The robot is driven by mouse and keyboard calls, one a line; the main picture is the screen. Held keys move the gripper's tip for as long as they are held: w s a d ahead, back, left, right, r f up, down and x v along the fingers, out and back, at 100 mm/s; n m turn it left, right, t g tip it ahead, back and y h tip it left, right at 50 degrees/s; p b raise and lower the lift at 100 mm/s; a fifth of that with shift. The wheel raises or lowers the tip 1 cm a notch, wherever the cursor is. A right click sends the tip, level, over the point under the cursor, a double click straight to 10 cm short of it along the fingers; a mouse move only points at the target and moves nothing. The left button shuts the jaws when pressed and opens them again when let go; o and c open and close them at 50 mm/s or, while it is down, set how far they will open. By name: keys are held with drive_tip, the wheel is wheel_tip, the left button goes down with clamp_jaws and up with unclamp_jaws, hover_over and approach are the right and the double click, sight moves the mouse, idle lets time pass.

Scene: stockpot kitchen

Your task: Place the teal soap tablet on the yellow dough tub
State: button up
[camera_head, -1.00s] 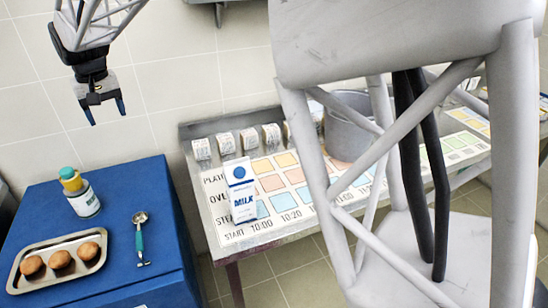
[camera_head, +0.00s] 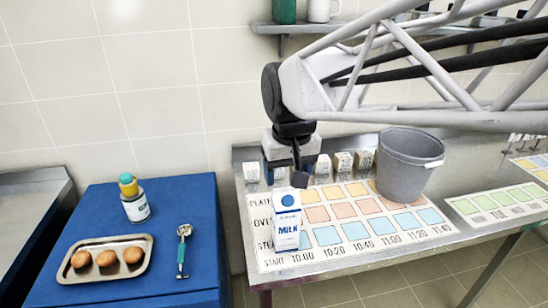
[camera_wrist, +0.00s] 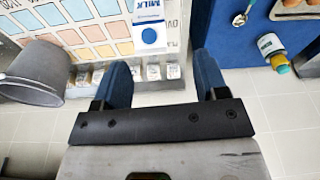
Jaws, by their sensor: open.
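I see no teal soap tablet and no yellow dough tub in either view. My gripper (camera_head: 284,168) hangs near the back edge of the metal table, behind the milk carton in the head view. In the wrist view its two blue fingers stand wide apart with nothing between them, so my gripper (camera_wrist: 160,72) is open and empty.
A grey bucket (camera_head: 405,165) and several small white boxes (camera_head: 343,161) stand behind. The blue cabinet (camera_head: 195,210) holds a muffin tray (camera_head: 110,274), a bottle (camera_head: 134,200) and a scoop (camera_head: 182,250).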

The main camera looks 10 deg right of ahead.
drive_tip(key=s+d+f, duration=0.3)
drive_tip(key=s, duration=0.3)
drive_tip(key=s+d+f+m, duration=0.1)
drive_tip(key=s+d+f, duration=0.2)
drive_tip(key=s, duration=0.4)
drive_tip(key=shift+s+t, duration=0.2)
drive_tip(key=shift+t, duration=0.1)
